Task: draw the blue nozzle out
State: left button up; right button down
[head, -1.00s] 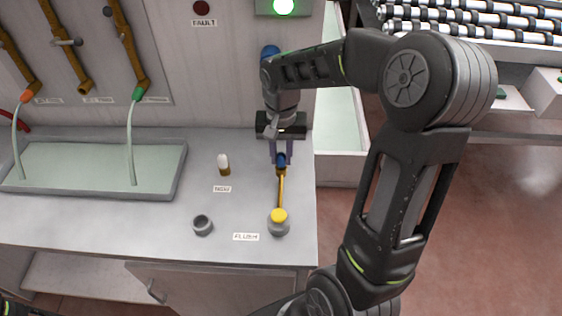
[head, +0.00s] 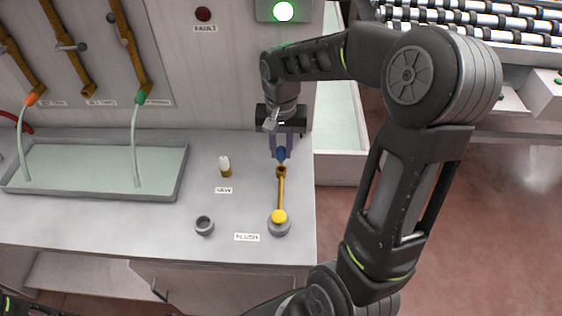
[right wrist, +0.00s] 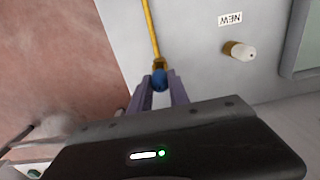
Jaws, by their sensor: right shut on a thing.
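My right gripper (head: 281,150) is shut on the blue nozzle (head: 281,156), above the back right of the worktop. The nozzle is just above the open brass end of the pipe (head: 280,192), whose dark mouth now shows. The pipe rises from a yellow-capped grey base (head: 279,228). In the right wrist view the blue nozzle (right wrist: 159,81) sits between the two fingers, in line with the brass end (right wrist: 158,63); any gap there is hard to tell. My left gripper is not in view.
A white-tipped brass nozzle (head: 225,166) stands by the NEW label. A grey cup (head: 204,226) stands left of the FLUSH label. A shallow tray (head: 90,192) with hoses is at left. The machine panel (head: 225,90) rises behind.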

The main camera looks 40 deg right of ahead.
jog(key=shift+r, duration=0.35)
jog(key=shift+r+p, duration=1.55)
jog(key=shift+r, duration=0.4)
